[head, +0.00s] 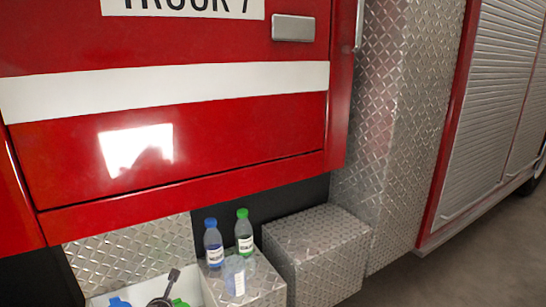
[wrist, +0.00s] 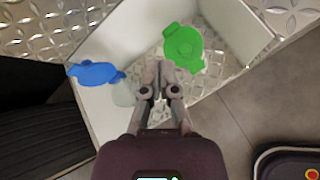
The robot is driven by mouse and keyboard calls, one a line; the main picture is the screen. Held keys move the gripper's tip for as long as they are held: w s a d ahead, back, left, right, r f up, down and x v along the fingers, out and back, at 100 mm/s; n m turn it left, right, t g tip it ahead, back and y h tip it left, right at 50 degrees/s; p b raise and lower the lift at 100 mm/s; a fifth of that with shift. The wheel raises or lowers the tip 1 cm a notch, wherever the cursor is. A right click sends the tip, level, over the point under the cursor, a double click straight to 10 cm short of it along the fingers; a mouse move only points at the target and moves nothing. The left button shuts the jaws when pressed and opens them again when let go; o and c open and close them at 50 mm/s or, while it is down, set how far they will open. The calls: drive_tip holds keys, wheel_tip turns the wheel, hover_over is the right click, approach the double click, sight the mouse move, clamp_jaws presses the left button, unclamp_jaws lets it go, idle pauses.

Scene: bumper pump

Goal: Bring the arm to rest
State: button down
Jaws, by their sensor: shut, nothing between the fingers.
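My gripper (wrist: 162,90) is shut and empty in the wrist view, its grey fingertips close together. It is above a white open bin (wrist: 93,105) with a patterned metal floor. A green lid-like piece (wrist: 184,47) is in the bin just beyond and right of the fingers. A blue piece (wrist: 95,73) is at the bin's left side, with a pale translucent part near it. In the head view the blue piece (head: 119,302) and green piece (head: 180,303) show at the bottom edge. A dark shape between them may be part of my gripper.
Bottles with a blue cap (head: 212,245) and a green cap (head: 243,232) stand on a diamond-plate step (head: 264,291), with a clear cup (head: 234,275) before them. A larger metal box (head: 318,250) is to the right. The red truck panel (head: 230,145) rises behind. Open floor lies right.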

drive_tip(key=w+d+f+m+g+h, duration=0.2)
drive_tip(key=d+m, duration=0.4)
drive_tip(key=d, duration=0.3)
drive_tip(key=w+d+f+m+g+h, duration=0.1)
drive_tip(key=w+d+f+m, duration=0.1)
drive_tip(key=d+m, duration=0.55)
drive_tip(key=w+d+f+m+g+h, duration=0.15)
drive_tip(key=d+m, duration=0.25)
drive_tip(key=d, duration=0.6)
drive_tip(key=s+d+f+m+g+y, duration=0.1)
drive_tip(key=s+d+m+g, duration=0.2)
drive_tip(key=d+m, duration=0.6)
drive_tip(key=s+d+f+m+g, duration=0.1)
drive_tip(key=s+d+m+g, duration=0.25)
drive_tip(key=d+m, duration=0.65)
wheel_tip(320, 180, up, 13)
drive_tip(key=d+n+p, duration=0.1)
drive_tip(key=n+p, duration=0.1)
drive_tip(key=p, duration=1.1)
drive_tip(key=shift+d+t, duration=0.2)
drive_tip(key=shift+t, duration=0.1)
drive_tip(key=shift+f, duration=0.1)
drive_tip(key=shift+a, duration=0.1)
